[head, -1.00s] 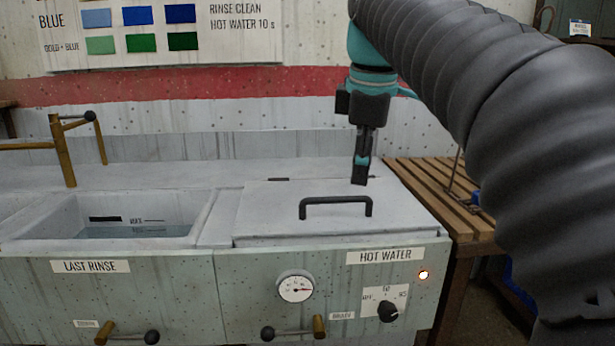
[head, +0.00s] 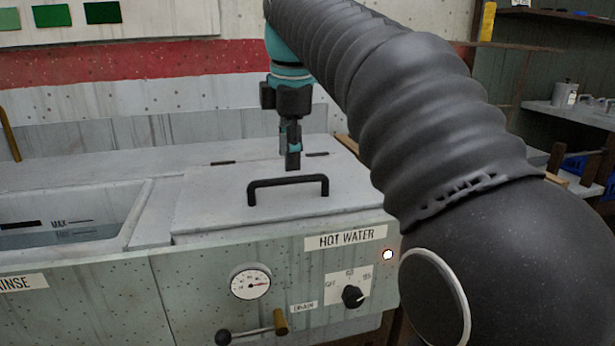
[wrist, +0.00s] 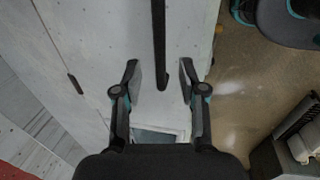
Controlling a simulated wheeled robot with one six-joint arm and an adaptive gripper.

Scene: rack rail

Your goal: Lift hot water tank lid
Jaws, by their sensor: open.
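The hot water tank lid (head: 215,205) is a pale flat panel, lying closed on the tank at the right of the counter. Its black bar handle (head: 288,183) stands up near the front edge. My gripper (head: 292,165) points down over the lid, just behind or above the handle's middle in the head view; the exact height gap is unclear. In the wrist view my gripper (wrist: 160,76) is open and empty. The handle (wrist: 160,45) runs between the lines of its two fingers, with one end showing between them. Neither finger visibly touches it.
The rinse basin (head: 60,228) with water is left of the lid. The front panel carries a HOT WATER label (head: 346,238), a dial gauge (head: 250,283), a black knob (head: 353,296) and a lit lamp (head: 388,254). Shelves (head: 570,112) stand at the right.

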